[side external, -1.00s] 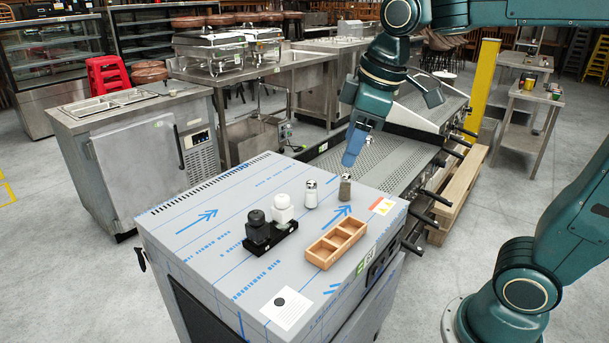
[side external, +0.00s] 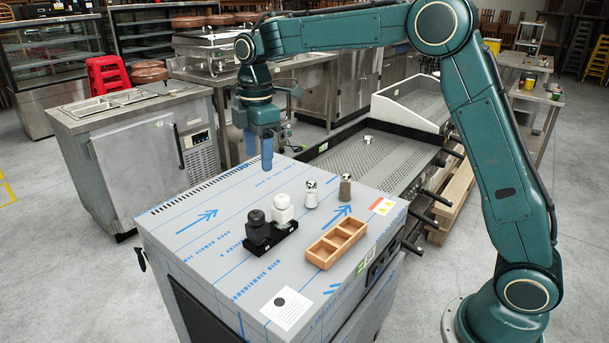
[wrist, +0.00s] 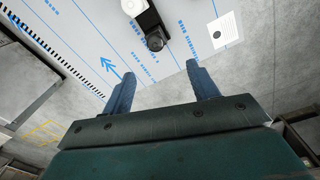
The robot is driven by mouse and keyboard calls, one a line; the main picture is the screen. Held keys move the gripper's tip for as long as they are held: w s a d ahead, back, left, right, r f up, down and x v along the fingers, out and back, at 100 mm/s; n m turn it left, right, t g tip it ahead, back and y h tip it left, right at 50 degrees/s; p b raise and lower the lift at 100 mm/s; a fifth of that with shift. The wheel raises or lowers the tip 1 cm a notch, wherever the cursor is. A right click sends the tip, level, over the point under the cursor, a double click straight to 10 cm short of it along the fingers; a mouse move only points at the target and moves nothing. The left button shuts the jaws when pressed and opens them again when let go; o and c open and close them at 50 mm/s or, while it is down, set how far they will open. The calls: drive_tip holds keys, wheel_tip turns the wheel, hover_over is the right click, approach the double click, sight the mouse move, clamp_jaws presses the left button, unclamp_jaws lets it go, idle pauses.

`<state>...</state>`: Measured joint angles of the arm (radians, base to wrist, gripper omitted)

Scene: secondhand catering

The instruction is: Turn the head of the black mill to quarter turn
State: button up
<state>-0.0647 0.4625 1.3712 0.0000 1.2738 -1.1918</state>
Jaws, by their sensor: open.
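The black mill (side external: 257,228) stands upright in a black holder (side external: 277,241) on the blue-marked worktop, beside the white mill (side external: 283,209). In the wrist view the black mill (wrist: 155,42) shows from above, beyond the fingertips, with the white mill (wrist: 133,7) at the top edge. My gripper (side external: 258,162) hangs pointing down above the back of the worktop, behind and higher than the mills. Its two blue fingers are apart with nothing between them, as the wrist view (wrist: 160,77) also shows. No mark on the black mill's head can be made out.
A paper sheet (side external: 287,308) lies near the front edge. The worktop's left side is clear.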

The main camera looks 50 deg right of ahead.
sight(256, 213)
drive_tip(key=shift+w+a+f+n, duration=0.2)
drive_tip(key=shift+w+f+n, duration=0.4)
drive_tip(key=shift+w+f, duration=0.5)
drive_tip(key=shift+f, duration=0.1)
wheel_tip(256, 213, down, 14)
drive_tip(key=shift+r, duration=0.2)
drive_tip(key=c, duration=1)
